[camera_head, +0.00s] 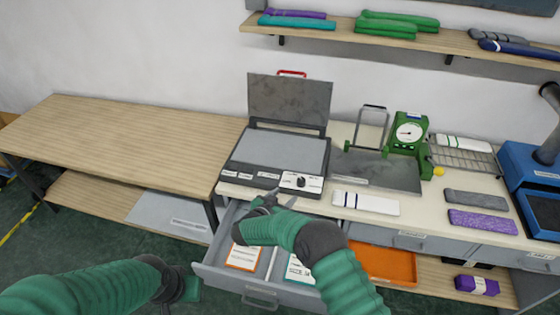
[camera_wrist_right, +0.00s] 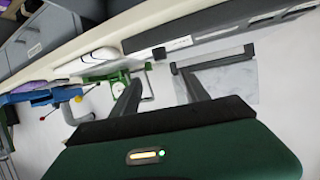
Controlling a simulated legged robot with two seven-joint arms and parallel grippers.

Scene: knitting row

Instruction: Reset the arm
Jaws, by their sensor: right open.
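My right arm (camera_head: 330,260) reaches from the bottom right, bent over the open grey drawer (camera_head: 213,270). Its gripper (camera_head: 283,197) is near the front edge of the counter, by the flat machine with the raised lid (camera_head: 290,100). In the right wrist view the two dark fingers of this gripper (camera_wrist_right: 158,78) stand apart with nothing between them. My left arm (camera_head: 80,290) comes in at the lower left. Its gripper (camera_head: 185,290) is low, left of the drawer, and only partly shows; its fingers cannot be made out.
The drawer holds an orange-edged card (camera_head: 243,257) and a teal-edged card (camera_head: 298,272). A white bar (camera_head: 366,203), a green dial scale (camera_head: 408,132) and a wire rack (camera_head: 462,158) stand on the counter. The wooden table (camera_head: 130,140) at left is bare.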

